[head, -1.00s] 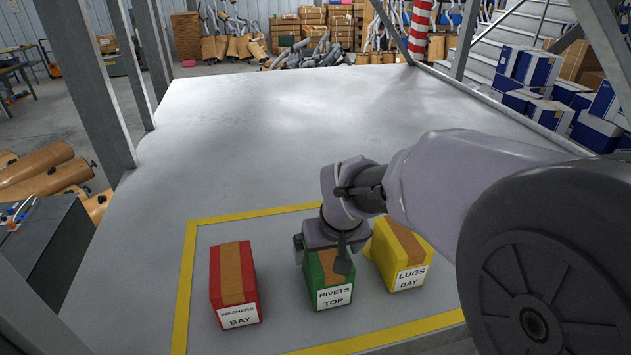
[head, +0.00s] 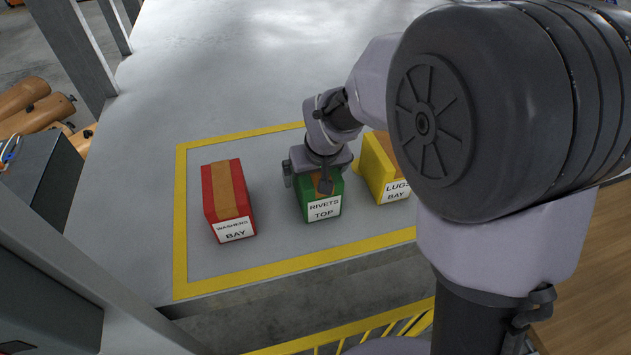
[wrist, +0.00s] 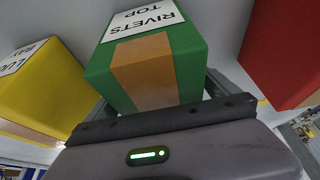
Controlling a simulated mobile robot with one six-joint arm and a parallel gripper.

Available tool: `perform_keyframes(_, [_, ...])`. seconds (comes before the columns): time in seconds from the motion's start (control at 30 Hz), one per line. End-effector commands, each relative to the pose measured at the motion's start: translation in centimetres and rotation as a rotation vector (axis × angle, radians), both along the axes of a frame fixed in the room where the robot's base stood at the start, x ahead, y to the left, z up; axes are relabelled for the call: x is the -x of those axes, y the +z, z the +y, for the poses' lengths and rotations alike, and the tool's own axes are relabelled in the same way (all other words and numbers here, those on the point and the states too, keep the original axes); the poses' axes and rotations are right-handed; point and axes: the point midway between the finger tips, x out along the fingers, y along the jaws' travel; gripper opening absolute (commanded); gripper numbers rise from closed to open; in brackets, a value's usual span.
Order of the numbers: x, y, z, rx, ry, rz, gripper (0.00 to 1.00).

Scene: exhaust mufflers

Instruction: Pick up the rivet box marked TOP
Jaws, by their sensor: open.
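The green rivet box (head: 322,207), with a brown tape strip and a white label reading RIVETS TOP, stands on the grey deck between a red and a yellow box.
The red box (head: 228,203), labelled WASHERS BAY, stands to the left with a gap. The yellow box (head: 372,170), labelled LUGS BAY, stands close on the right. A yellow line (head: 181,225) frames the boxes. The deck behind is clear. A yellow railing (head: 340,330) runs below the front edge.

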Motion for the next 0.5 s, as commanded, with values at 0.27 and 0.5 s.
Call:
perform_keyframes(0.27, [0.00, -0.28, 0.00, 0.000, 0.000, 0.000, 1.00])
perform_keyframes(0.5, [0.00, -0.23, 0.00, 0.000, 0.000, 0.000, 0.98])
